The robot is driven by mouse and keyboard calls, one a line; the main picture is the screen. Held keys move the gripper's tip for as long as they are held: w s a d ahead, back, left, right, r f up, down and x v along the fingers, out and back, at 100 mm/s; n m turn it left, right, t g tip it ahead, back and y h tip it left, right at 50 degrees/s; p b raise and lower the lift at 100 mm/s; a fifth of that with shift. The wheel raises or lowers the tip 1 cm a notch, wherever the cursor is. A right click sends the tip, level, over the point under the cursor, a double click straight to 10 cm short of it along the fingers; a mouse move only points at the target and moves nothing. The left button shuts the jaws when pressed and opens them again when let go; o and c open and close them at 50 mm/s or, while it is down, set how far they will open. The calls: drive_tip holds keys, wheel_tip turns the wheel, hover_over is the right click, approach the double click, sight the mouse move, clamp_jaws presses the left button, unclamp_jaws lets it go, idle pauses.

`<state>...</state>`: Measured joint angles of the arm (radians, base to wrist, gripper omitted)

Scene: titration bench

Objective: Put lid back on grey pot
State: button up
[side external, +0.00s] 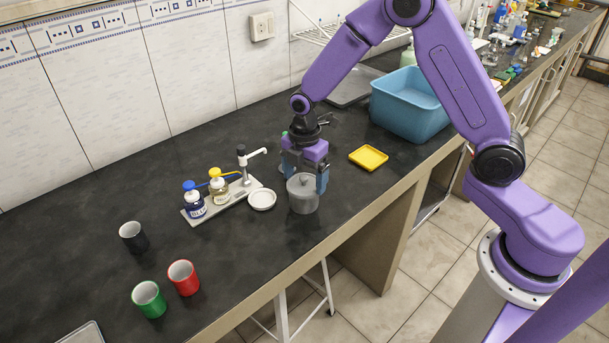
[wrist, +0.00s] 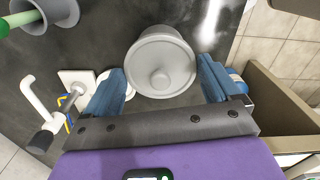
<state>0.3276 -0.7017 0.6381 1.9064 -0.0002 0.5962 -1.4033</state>
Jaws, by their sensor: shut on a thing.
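The grey pot (side external: 303,203) stands on the dark bench near its front edge. The grey lid (side external: 304,182), with a round knob, is over the pot's mouth; I cannot tell whether it is fully seated. In the wrist view the lid (wrist: 160,62) lies between my fingers, with the pot's wall (wrist: 163,31) showing beyond it. My gripper (side external: 307,176) points down over the pot, its blue fingers on either side of the lid, shut on it. The fingers also flank the lid in the wrist view (wrist: 163,78).
A white dish (side external: 262,199) and a rack (side external: 228,199) with blue-capped and yellow-capped bottles stand left of the pot. A yellow tray (side external: 368,158) and blue tub (side external: 405,112) are to the right. Black, green (side external: 149,299) and red (side external: 184,278) cups stand at the left.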

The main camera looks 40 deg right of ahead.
idle(0.3)
drive_tip(key=o, duration=0.8)
drive_tip(key=shift+c, duration=0.2)
drive_tip(key=shift+r, duration=3.5)
clamp_jaws()
drive_tip(key=shift+f, duration=2.6)
